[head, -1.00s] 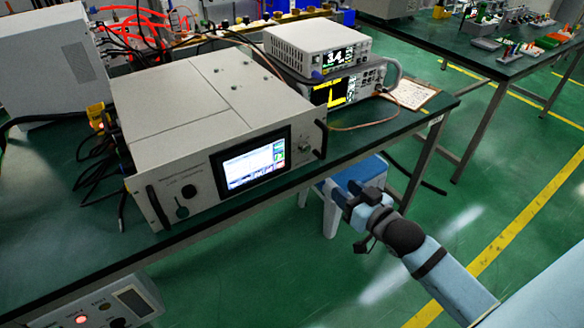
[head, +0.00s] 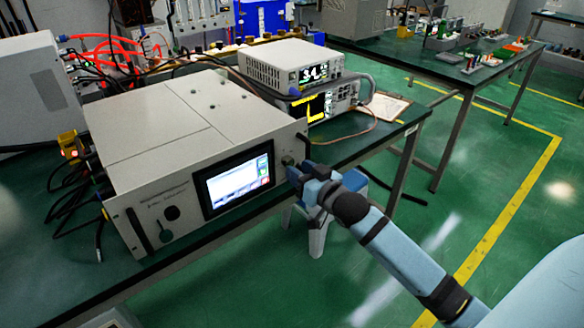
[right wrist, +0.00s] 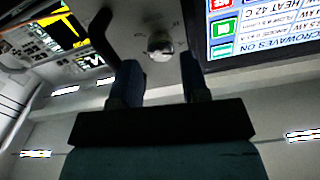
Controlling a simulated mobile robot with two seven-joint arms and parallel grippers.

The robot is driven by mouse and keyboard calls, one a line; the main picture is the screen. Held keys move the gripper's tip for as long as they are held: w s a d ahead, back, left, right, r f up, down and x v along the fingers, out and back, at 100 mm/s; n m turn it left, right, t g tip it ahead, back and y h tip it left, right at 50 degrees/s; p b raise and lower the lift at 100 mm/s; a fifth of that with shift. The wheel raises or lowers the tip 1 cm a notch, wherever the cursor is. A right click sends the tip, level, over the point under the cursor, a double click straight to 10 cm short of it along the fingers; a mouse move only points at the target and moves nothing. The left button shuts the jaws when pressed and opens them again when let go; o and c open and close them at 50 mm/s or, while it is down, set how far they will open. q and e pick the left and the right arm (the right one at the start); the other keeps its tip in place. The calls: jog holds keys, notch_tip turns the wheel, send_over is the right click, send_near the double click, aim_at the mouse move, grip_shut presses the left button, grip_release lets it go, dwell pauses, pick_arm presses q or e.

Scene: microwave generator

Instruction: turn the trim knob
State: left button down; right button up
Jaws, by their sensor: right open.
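The microwave generator (head: 180,130) is a large pale box on the green bench, with a lit screen (head: 238,182) on its front panel. A small metallic knob (head: 287,160) sits right of the screen; in the right wrist view the silvery knob (right wrist: 160,45) shows just beyond my fingertips, roughly centred between them. I cannot read its label. My right gripper (head: 294,175) is close in front of the panel; its two fingers (right wrist: 162,78) are apart with nothing between them. My left gripper is not in view.
A black handle (right wrist: 102,35) stands beside the knob. Stacked instruments (head: 300,78) and a clipboard (head: 388,106) are on the bench to the right. A stool (head: 318,232) is under the bench edge. Cables (head: 75,185) crowd the generator's left side.

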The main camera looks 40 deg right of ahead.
aim_at(287, 162)
jog(key=w, duration=0.3)
jog(key=shift+w+a, duration=0.15)
jog(key=c, duration=0.6)
jog(key=shift+c, duration=0.2)
jog(key=shift+r, duration=0.1)
